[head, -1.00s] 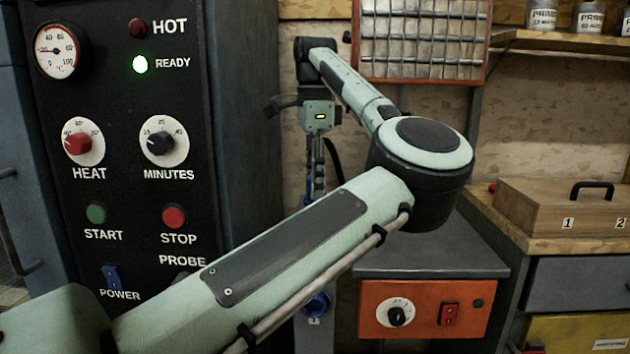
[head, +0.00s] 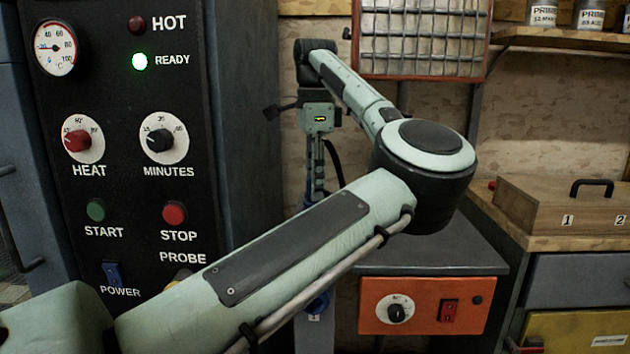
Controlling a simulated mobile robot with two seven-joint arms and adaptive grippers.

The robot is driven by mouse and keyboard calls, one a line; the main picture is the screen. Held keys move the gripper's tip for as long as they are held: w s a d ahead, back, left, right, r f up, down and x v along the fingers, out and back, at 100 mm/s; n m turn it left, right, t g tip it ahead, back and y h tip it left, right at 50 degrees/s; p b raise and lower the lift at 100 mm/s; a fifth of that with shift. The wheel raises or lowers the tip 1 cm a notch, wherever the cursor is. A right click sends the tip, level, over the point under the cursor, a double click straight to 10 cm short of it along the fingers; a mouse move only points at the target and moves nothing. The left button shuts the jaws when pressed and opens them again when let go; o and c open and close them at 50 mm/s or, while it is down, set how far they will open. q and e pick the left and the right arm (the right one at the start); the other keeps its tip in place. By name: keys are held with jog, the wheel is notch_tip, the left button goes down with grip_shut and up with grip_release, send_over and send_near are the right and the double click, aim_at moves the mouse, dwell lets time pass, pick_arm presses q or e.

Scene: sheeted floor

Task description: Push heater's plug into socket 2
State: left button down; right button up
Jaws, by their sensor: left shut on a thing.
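My left gripper (head: 316,182) points down beside the dark cabinet, beyond my own forearm. It is shut, with a black cable (head: 335,162) curving beside its fingers. The plug in its fingers is too small and covered to make out. A blue socket (head: 318,306) with a label 1 below it shows low on a grey post, partly behind my forearm. Socket 2 cannot be made out. The heater (head: 420,38) appears to be the red-framed grille panel at the top. My right gripper is not in view.
A black control panel (head: 125,190) with dials and buttons fills the left. An orange box (head: 432,305) with a dial and red switch sits under a grey top. A wooden box (head: 560,208) marked 1 and 2 stands on the right bench. My left forearm crosses the middle.

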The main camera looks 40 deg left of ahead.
pick_arm(q)
jog(key=shift+f, duration=0.45)
jog(key=c, duration=1.1)
grip_release()
jog(key=shift+r, duration=0.1)
notch_tip(320, 180, up, 12)
